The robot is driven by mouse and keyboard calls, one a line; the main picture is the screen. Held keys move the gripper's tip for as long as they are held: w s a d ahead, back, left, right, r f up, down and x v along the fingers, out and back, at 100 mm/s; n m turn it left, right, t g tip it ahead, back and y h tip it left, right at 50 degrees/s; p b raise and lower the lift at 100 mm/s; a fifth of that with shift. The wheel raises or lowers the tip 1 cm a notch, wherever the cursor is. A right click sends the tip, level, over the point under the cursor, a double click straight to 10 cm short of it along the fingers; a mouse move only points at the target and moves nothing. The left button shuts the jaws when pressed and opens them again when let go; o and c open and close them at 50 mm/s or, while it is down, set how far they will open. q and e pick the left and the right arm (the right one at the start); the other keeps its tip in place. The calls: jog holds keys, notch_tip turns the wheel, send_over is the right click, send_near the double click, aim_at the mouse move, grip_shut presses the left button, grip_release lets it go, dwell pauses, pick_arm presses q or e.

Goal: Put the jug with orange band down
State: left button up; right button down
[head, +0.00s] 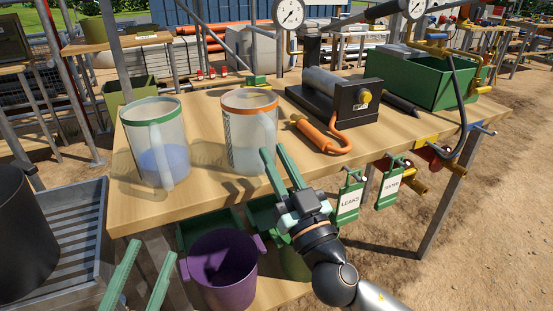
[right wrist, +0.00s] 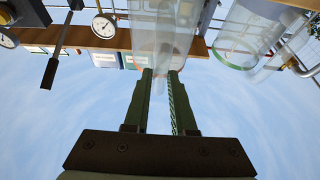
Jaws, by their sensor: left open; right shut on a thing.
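The jug with the orange band (head: 247,104) is clear and upright at the table's front edge; its base is at or just above the wood, and I cannot tell which. My right gripper (head: 273,152) is shut on its handle side. In the right wrist view the clear jug (right wrist: 165,35) is between the fingertips (right wrist: 160,76). My left gripper (head: 152,251) is open and empty at the lower left, below the table top. A similar jug with a green band (head: 168,107), holding bluish liquid, stands to the left; it also shows in the right wrist view (right wrist: 236,40).
The wooden table (head: 205,190) has bare wood between and in front of the jugs. A black and grey device (head: 345,100) with an orange handle (head: 315,135) is to the right, a green bin (head: 425,75) beyond it. A purple bucket (head: 222,270) sits below.

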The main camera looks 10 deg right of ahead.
jog(key=c, duration=0.7)
grip_release()
jog(key=shift+c, duration=0.2)
pick_arm(q)
jog(key=shift+s+r+m+h, duration=0.2)
jog(key=shift+r+m+h, duration=0.1)
jog(key=shift+r, duration=0.3)
pick_arm(e)
jog(key=shift+r, duration=0.15)
pick_arm(q)
jog(key=shift+s+d+r+m+h+b, duration=0.25)
jog(key=shift+s+r+m+h+b, duration=0.65)
jog(key=shift+h, duration=0.4)
jog(key=shift+s+d+r+m+h+b, duration=0.2)
jog(key=shift+s+r+m+h+b, duration=0.45)
jog(key=shift+s+m+h, duration=0.4)
pick_arm(e)
jog(key=v, duration=1.2)
